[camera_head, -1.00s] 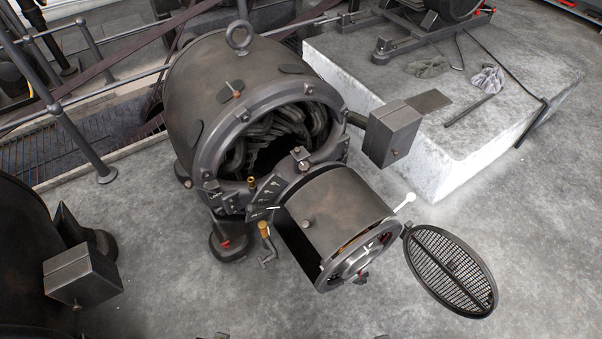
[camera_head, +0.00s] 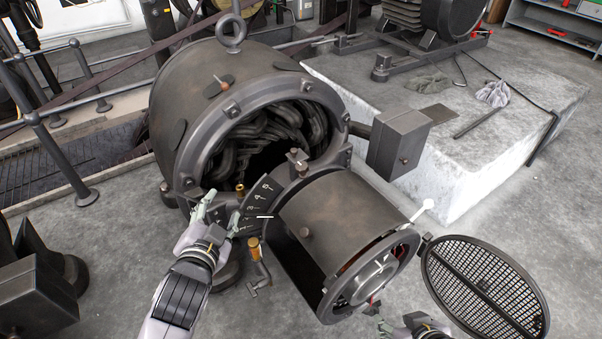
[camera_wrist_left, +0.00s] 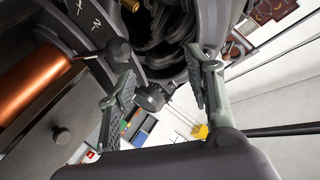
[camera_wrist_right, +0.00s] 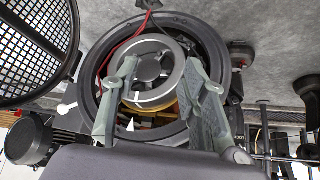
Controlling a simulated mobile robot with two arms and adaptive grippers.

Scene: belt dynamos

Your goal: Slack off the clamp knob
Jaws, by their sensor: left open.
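The dynamo's clamp area is at the numbered quadrant plate (camera_head: 262,203), below the big round housing. A small brass knob (camera_head: 240,188) stands at the plate's upper left. In the left wrist view, a dark round knob (camera_wrist_left: 150,97) shows between the fingers, and another dark knob (camera_wrist_left: 118,50) sits beside one fingertip. I cannot tell which is the clamp knob. My left gripper (camera_head: 218,212) is open and empty, close to the plate's left side. My right gripper (camera_wrist_right: 160,68) is open and empty, facing the open end of the front cylinder (camera_head: 345,225).
A mesh cover (camera_head: 485,285) hangs open at the right. A handle with a brass grip (camera_head: 254,248) juts out below the quadrant plate. A grey box (camera_head: 398,145) sticks out right of the housing. A pale plinth (camera_head: 480,165) stands behind; grey floor is free in front.

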